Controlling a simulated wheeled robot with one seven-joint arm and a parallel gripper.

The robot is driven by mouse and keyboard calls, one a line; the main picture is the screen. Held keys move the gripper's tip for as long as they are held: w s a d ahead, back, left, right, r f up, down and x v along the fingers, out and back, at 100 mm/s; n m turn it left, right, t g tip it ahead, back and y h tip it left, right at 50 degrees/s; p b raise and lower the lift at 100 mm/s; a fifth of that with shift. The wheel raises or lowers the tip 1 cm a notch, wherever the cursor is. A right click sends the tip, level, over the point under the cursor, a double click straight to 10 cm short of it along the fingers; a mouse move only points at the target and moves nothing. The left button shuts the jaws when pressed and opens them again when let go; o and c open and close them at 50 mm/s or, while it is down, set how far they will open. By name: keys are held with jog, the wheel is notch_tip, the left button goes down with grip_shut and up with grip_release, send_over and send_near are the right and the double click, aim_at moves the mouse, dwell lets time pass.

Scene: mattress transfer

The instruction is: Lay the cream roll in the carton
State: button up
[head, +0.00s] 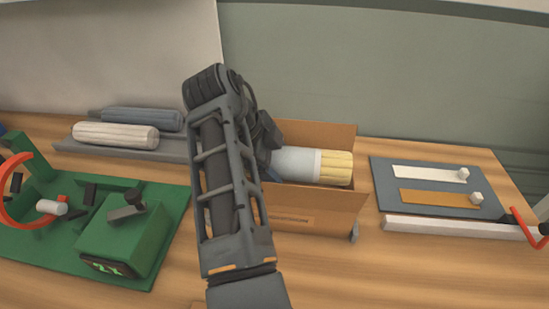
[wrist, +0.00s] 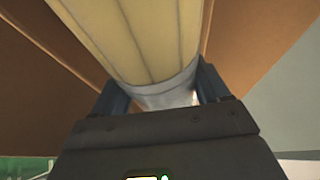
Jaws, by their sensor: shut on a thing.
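The cream roll (head: 336,168) is pale yellow and ribbed, with a light grey sleeve around part of it. It lies lengthwise within the opening of the brown carton (head: 312,208), its yellow end toward the right. I cannot tell whether it touches the carton's floor. My gripper (head: 268,158) is at the carton's left part, shut on the sleeved part of the roll; my arm hides much of the fingers and the carton's left side. In the wrist view the roll (wrist: 150,35) runs between the two fingers, with brown carton walls on both sides.
A grey tray (head: 170,152) at the left holds an off-white roll (head: 115,134) and a blue-grey roll (head: 140,117). A green fixture (head: 125,235) with a red ring stands front left. A dark board (head: 385,180) with two strips lies right of the carton, behind a white bar (head: 455,228).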

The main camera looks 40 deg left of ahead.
jog(key=shift+f+b, duration=3.05)
jog(key=shift+f, duration=1.55)
